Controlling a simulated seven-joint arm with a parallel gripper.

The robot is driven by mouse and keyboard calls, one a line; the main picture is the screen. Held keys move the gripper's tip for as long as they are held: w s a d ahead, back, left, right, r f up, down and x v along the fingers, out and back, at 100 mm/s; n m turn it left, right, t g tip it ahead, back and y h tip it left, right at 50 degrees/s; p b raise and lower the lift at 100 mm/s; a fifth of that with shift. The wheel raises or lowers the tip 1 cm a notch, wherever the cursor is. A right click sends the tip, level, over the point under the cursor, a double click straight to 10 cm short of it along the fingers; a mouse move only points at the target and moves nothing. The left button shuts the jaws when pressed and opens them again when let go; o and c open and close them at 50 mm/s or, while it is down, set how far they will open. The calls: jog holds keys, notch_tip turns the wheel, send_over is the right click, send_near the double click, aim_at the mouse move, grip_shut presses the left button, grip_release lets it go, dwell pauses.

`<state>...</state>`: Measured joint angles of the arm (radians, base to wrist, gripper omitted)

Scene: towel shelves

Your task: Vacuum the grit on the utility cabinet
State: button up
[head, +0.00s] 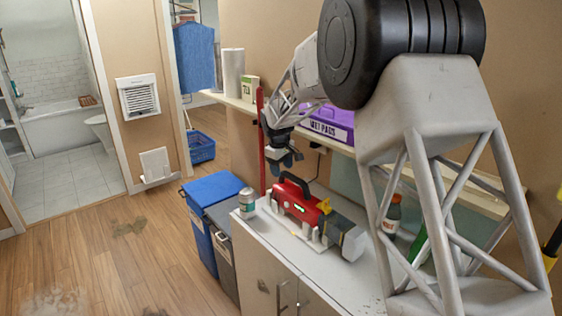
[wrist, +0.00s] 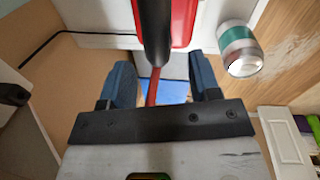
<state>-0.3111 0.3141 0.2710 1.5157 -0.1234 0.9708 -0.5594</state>
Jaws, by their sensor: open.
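The utility cabinet (head: 330,262) has a pale grey top. A red handheld vacuum (head: 300,205) with a black looped handle (head: 291,184) and a dark, clear-ended nozzle lies on it, on a white cradle. My gripper (head: 284,165) is open, fingers pointing down, just above and behind the handle. In the wrist view the handle (wrist: 153,30) reaches in from the top toward the gap between my two blue fingers (wrist: 163,80); nothing is gripped. Small dark specks, perhaps the grit (head: 375,303), show near the top's lower right; my arm hides part of that area.
A red pole (head: 261,140) rises behind my gripper. A shelf with a purple bin (head: 327,123) runs along the wall. Blue-lidded bins (head: 212,188) stand left of the cabinet.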

aim_at(282, 174)
jog(key=shift+w+d+f, duration=0.15)
jog(key=shift+f, duration=1.75)
grip_shut()
jog(key=c, duration=0.6)
grip_release()
grip_shut()
jog(key=shift+r, duration=0.2)
